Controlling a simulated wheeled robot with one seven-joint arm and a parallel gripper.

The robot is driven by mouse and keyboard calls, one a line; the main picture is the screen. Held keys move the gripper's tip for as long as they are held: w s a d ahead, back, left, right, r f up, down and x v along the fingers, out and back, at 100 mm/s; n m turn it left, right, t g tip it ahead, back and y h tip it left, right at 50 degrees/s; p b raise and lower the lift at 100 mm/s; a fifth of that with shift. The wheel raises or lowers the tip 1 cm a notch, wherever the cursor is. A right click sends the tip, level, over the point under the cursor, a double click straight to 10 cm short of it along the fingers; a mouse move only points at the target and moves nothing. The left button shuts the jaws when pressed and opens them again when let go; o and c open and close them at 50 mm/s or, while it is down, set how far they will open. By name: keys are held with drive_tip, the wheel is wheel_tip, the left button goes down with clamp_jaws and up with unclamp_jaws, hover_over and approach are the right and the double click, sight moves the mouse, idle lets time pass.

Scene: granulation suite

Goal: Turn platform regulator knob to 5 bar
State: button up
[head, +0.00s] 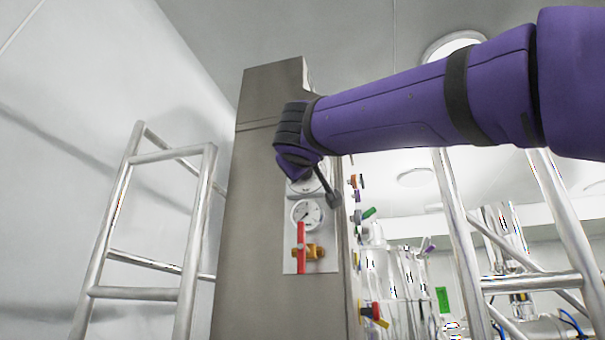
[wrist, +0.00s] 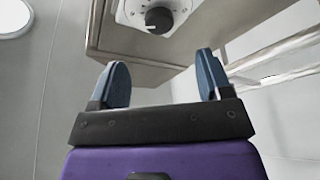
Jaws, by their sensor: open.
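The regulator knob (wrist: 159,20) is black and round with a light pointer mark, on a pale dial plate (wrist: 186,7) with dark marks around it. It shows at the top of the wrist view. My gripper (wrist: 162,75) is open and empty, with its two blue-grey fingers apart. The knob lies beyond the fingertips, roughly between them in the picture, and nothing touches it. In the head view my purple arm hides the knob. A round pressure gauge (head: 307,215) sits on the panel below my wrist; its reading is too small to tell.
A red-handled valve with a brass body (head: 315,251) is below the gauge on the steel cabinet (head: 262,200). Steel railings (head: 137,293) stand at left and right (head: 530,283). Coloured small valves (head: 371,311) line the cabinet's right side.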

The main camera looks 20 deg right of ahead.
drive_tip(key=x, duration=1)
drive_tip(key=shift+w+r, duration=0.35)
drive_tip(key=c, duration=0.9)
drive_tip(key=shift+c, duration=0.2)
drive_tip(key=shift+n+y, duration=0.4)
drive_tip(key=shift+n, duration=0.1)
drive_tip(key=shift+n+g+y, duration=0.2)
drive_tip(key=shift+n+y, duration=0.35)
drive_tip(key=shift+n, duration=0.95)
drive_tip(key=shift+n+g+y, duration=0.2)
drive_tip(key=shift+n+y, duration=0.35)
drive_tip(key=shift+n, duration=0.95)
